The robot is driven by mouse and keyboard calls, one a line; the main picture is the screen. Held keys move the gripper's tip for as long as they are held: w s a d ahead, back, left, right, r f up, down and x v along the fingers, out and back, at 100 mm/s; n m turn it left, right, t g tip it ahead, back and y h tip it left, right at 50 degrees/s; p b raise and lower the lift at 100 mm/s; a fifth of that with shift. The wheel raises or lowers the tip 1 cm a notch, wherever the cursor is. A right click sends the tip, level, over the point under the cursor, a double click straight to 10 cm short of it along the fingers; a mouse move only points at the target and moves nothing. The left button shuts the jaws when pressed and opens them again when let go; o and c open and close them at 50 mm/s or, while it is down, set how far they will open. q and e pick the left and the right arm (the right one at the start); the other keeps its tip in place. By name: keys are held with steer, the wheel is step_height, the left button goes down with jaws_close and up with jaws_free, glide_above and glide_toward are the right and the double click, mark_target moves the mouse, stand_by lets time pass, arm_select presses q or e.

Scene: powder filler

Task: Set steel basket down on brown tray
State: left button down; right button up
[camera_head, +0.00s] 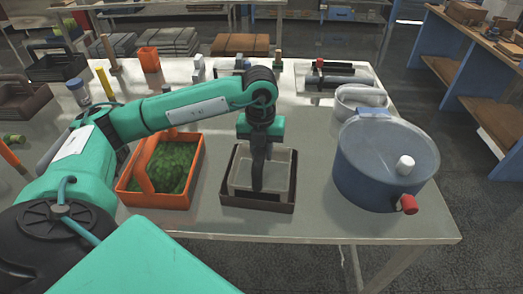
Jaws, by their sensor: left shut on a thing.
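The steel basket (280,169) is a grey, open rectangular container in the middle of the camera_head view. It sits within the outline of the brown tray (258,203), a dark brown rectangular tray on the table. The tray's rim shows around the basket; I cannot tell whether the basket's bottom touches the tray. My left gripper (258,186) points down over the basket, shut on it at the near side. The gripper's fingers hide part of the basket. My right gripper is not in view.
An orange basket (127,185) with green contents stands just left of the tray. A large blue pot (362,165) with a red-tipped spout stands to the right. A white rounded item (345,98) is behind the pot. The table's front edge (330,240) is close to the tray.

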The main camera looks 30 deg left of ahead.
arm_select(q)
steer(key=c, duration=1.1)
jaws_free()
